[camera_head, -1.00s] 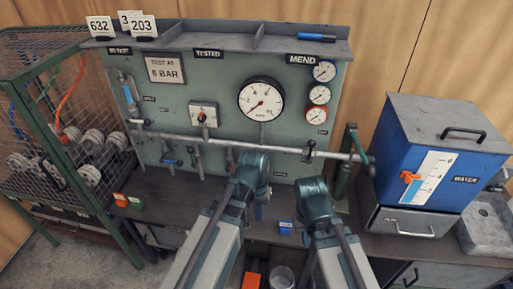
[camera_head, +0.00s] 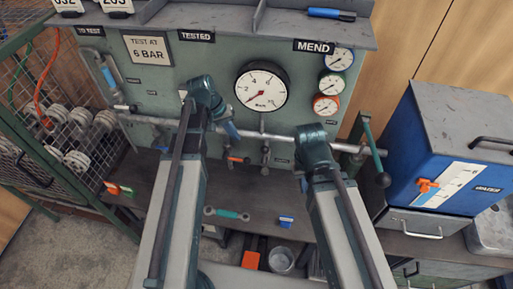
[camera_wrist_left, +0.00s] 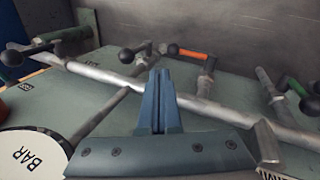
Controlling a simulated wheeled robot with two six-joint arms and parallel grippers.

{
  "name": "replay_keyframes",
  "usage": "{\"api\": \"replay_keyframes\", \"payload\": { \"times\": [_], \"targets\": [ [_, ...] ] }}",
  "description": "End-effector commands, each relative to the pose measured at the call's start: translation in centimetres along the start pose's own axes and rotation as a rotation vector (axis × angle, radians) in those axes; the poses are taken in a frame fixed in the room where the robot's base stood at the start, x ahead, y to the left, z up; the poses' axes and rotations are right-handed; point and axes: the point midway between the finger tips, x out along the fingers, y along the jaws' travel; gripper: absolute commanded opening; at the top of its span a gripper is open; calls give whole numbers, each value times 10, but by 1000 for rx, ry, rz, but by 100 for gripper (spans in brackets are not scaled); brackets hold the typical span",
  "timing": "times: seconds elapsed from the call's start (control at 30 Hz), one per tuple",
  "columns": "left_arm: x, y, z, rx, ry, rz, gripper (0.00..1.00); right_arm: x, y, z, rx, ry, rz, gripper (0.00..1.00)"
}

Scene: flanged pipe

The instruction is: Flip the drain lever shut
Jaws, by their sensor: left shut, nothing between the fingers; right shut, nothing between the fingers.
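A pale horizontal pipe (camera_head: 275,136) crosses the green test panel. Several levers branch from it; their small labels are unreadable, so I cannot tell which is the drain lever. An orange-handled lever (camera_head: 238,159) is just below my left gripper (camera_head: 232,132). In the left wrist view, this orange lever (camera_wrist_left: 190,53), a grey black-knobbed lever (camera_wrist_left: 127,54) and a green lever (camera_wrist_left: 298,88) lie beyond the pipe. The left gripper's fingers (camera_wrist_left: 160,98) are shut and empty, close to the pipe. My right gripper (camera_head: 304,183) is shut, below the pipe, its fingertips partly hidden.
A large gauge (camera_head: 262,88) sits above the pipe. A green lever (camera_head: 374,146) with a black knob stands at the pipe's right end. A blue water tank (camera_head: 430,140) stands at the right. A teal-ended tool (camera_head: 227,213) and blue block (camera_head: 286,221) are on the bench.

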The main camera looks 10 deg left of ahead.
Motion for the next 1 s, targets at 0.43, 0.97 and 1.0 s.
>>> {"api": "replay_keyframes", "payload": {
  "times": [0.43, 0.97, 1.0],
  "targets": [
    [41, -2, 0, 2, 0, -1, 0, 39, -4, -2, 0, 0, 0, 0],
    [106, 12, 0, 4, -2, -1, 0, 93, -9, -6, 0, 0, 0, 0],
    [107, 17, 0, 4, -2, -1, 0, 93, -9, -6, 0, 0, 0, 0]
  ]
}}
